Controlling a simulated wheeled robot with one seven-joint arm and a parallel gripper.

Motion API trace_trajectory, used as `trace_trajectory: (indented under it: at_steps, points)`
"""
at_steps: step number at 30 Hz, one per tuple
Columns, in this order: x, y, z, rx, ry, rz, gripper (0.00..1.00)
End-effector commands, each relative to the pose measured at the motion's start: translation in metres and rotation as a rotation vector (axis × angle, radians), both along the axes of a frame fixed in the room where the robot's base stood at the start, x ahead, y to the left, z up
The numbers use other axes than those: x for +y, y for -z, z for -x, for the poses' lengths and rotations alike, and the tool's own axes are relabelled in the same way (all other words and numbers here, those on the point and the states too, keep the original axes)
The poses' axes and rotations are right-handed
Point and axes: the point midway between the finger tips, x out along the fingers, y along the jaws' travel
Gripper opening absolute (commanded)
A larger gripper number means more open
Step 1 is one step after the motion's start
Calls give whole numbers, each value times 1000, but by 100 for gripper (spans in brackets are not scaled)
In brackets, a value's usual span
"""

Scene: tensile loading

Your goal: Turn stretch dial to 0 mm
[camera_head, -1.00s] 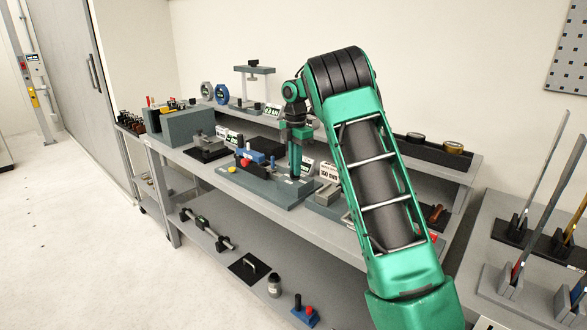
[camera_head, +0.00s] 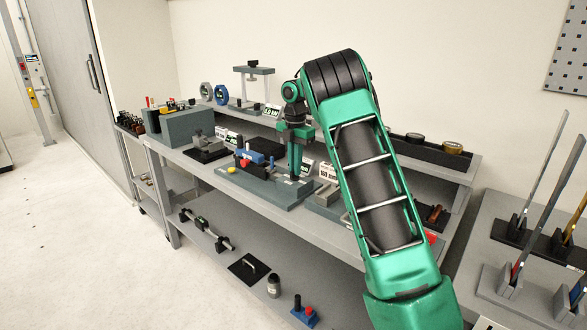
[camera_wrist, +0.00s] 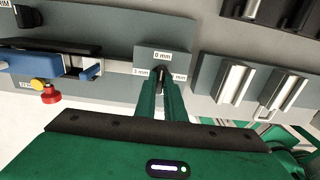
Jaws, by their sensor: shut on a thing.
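The stretch dial (camera_wrist: 160,72) is a small dark knob on a grey plate in the wrist view. A "0 mm" label sits above it, a "3 mm" label to its left and another mm label, partly hidden, to its right. My gripper (camera_wrist: 159,88) has its two green fingers close together on the knob and hides most of it, so where its pointer stands is hard to tell. In the head view my gripper (camera_head: 294,174) points down at the right end of the grey-blue stretch fixture (camera_head: 262,189); the knob is hidden there.
The fixture carries a blue block (camera_wrist: 40,62), a red knob (camera_wrist: 51,96) and a yellow button (camera_wrist: 38,84). A holder with metal bars (camera_wrist: 233,82) stands close on the right in the wrist view. A display sign (camera_head: 327,171) stands right of my gripper.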

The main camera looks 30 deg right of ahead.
Motion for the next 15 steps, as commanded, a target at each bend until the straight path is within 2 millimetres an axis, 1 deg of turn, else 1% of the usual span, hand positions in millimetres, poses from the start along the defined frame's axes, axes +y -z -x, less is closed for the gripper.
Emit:
trace_trajectory:
  at_steps: [1, 3, 11, 15]
  points:
    - [0, -3, -4, -15, 2, 0, 14]
    - [0, -3, -4, -14, 1, 0, 28]
    - [1, -1, -2, -7, 0, -1, 28]
    - [0, -7, -2, -6, 0, -1, 28]
